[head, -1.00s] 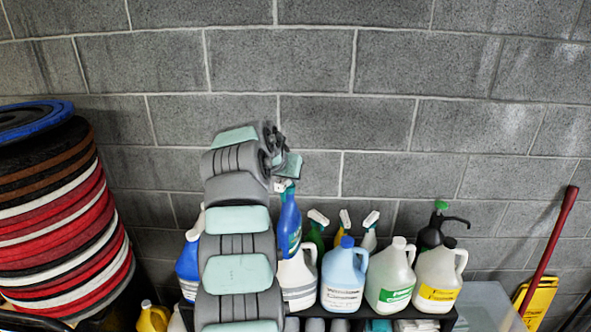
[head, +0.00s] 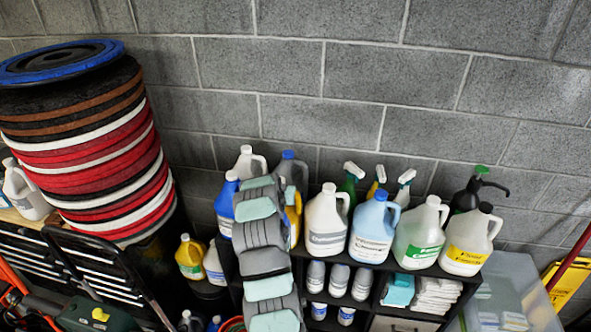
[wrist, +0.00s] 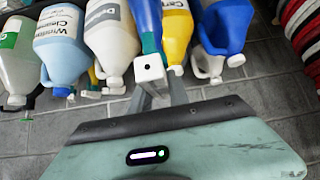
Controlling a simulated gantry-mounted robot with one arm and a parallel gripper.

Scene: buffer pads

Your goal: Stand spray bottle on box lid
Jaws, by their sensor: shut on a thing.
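My gripper (wrist: 150,72) is shut on a blue spray bottle (wrist: 147,28), which shows as a narrow blue strip in the wrist view. In the head view my arm hides the gripper and the bottle. In the wrist view the bottle is in front of the row of jugs, between a white jug and a yellow jug. Whether it touches them I cannot tell. A translucent box with a pale lid (head: 508,285) stands at the lower right of the head view, right of the shelf. Nothing is seen standing on the visible part of the lid.
A row of jugs fills the shelf top, including a white jug (head: 326,222), a light blue jug (head: 373,230) and a yellow-labelled jug (head: 470,243). Spray bottles and a black pump sprayer (head: 472,195) stand behind. Stacked floor pads (head: 95,150) are left. A red handle (head: 572,255) leans right.

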